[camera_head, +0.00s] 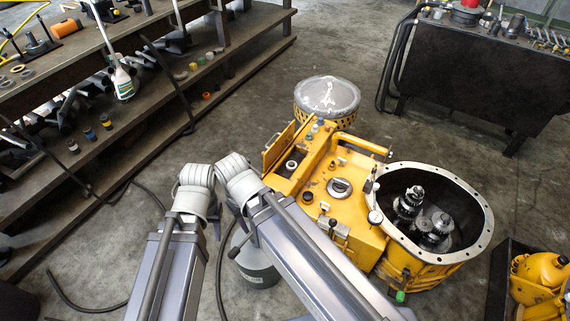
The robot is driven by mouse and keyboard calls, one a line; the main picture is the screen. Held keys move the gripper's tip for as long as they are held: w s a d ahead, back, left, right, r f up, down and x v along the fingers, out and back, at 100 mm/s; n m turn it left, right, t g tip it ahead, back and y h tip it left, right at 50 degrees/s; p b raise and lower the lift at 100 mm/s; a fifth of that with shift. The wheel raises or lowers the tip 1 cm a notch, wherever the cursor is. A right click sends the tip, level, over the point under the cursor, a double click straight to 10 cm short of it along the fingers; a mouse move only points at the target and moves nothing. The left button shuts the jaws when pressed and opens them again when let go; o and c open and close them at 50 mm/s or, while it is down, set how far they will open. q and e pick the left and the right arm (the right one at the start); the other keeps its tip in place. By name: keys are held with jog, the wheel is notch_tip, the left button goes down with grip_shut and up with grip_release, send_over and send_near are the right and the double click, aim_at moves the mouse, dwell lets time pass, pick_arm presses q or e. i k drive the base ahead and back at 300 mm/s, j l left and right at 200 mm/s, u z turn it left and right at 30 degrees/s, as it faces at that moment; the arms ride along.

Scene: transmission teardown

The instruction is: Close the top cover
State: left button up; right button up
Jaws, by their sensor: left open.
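The yellow transmission housing (350,205) stands on the floor right of centre. A yellow flap-like panel (279,147) stands up along its far left edge, and the top beside it is uncovered; it looks like the top cover. The round bell opening at the right end is open, with dark gears (425,215) inside. My left gripper (230,212) is mostly hidden between my two arms, left of the housing and apart from the panel; its jaws are open. My right arm crosses in front of the housing's near left side, and its gripper cannot be made out.
A round grey-topped drum (327,96) stands just behind the housing. Wooden shelves (140,100) with tools and bottles fill the left. A dark bench (490,75) stands at the back right. A box of yellow parts (540,280) sits at the lower right. A cable lies on the floor.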

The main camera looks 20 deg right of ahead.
aim_at(273, 152)
jog(key=k+l+z, duration=0.2)
jog(key=k, duration=0.4)
jog(key=j+z, duration=0.1)
jog(key=z, duration=1.6)
jog(key=j+z, duration=0.2)
jog(key=j, duration=2.4)
jog(key=k+j, duration=0.1)
jog(key=j, duration=1.75)
jog(key=i+l+z, duration=0.1)
jog(key=z, duration=0.65)
